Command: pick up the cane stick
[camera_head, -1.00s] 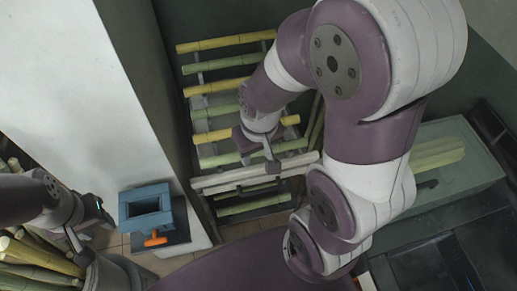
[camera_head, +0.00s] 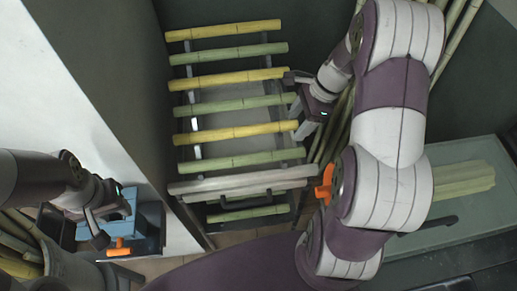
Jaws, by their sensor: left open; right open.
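Several yellow and green cane sticks lie crosswise, one above another, on a slatted rack (camera_head: 182,100) in the middle of the view. My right gripper (camera_head: 292,106) is open at the right ends of the middle sticks. The right end of a green cane stick (camera_head: 235,104) appears to lie between its fingers; I cannot tell whether they touch it. A yellow cane stick (camera_head: 235,133) lies just below that.
A grey bar (camera_head: 240,184) crosses the rack's front. A bin of cane sticks (camera_head: 70,270) stands at lower left. Tall canes lean behind my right arm. A white wall panel (camera_head: 75,100) borders the left.

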